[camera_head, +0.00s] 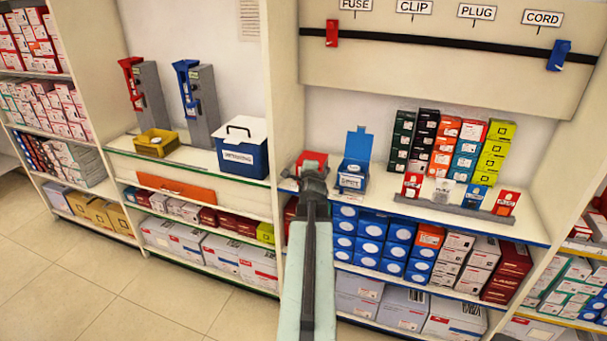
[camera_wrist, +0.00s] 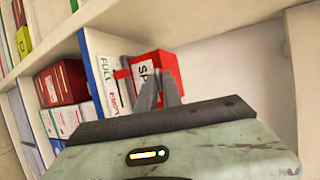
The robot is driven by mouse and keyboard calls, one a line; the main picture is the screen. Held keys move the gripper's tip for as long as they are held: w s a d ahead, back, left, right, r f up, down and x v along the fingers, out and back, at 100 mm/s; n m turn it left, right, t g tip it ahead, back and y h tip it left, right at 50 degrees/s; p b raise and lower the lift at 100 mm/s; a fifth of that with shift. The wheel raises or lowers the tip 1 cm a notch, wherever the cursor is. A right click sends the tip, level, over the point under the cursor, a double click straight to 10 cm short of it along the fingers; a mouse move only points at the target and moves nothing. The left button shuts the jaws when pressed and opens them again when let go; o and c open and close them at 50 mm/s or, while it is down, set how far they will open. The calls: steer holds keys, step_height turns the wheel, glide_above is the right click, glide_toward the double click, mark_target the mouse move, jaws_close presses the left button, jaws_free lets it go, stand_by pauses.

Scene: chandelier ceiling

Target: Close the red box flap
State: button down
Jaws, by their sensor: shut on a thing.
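The red box (camera_head: 313,157) stands on the middle shelf, left of an open blue box, and my gripper covers much of its front. In the wrist view the red box (camera_wrist: 152,61) shows a white label with partly hidden lettering. My gripper (camera_head: 312,172) is right at the box. In the wrist view its two fingers (camera_wrist: 159,88) are close together against the box's red part, seemingly shut on its flap. The flap's exact angle is hard to tell because the fingers hide it.
The blue box (camera_head: 354,162) with its lid raised stands just right. A wooden upright (camera_head: 285,90) is close on the left. Stacked coloured boxes (camera_head: 452,145) and a grey holder (camera_head: 455,205) with small packs are further right.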

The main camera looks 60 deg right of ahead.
steer(key=shift+d, duration=0.1)
steer(key=c, duration=1.4)
jaws_free()
steer(key=shift+w+d+f, duration=0.15)
